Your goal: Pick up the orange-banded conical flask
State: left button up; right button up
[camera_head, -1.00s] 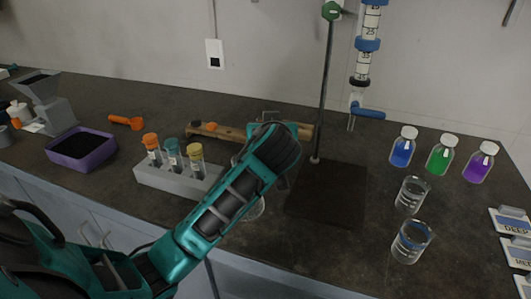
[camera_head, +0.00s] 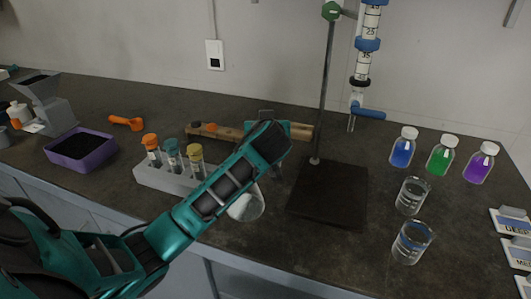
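A clear glass vessel (camera_head: 247,205), which looks like the base of a conical flask, stands on the dark bench left of the stand's base plate. My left forearm and wrist cover its upper part, so no orange band shows. My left arm comes in from the lower left and its wrist reaches over the bench above and behind the glass. The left gripper (camera_head: 276,168) is mostly hidden behind the wrist, and its fingers cannot be made out. My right gripper is not in view.
A grey rack (camera_head: 150,178) with several capped tubes stands left of my wrist. A wooden piece (camera_head: 228,133) lies behind. A burette stand (camera_head: 325,190) is close on the right. Two beakers (camera_head: 412,196) (camera_head: 411,243) and coloured bottles (camera_head: 440,155) stand farther right.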

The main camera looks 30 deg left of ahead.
pick_arm(q)
grip_shut()
jog(key=shift+r, duration=0.15)
dwell(0.4)
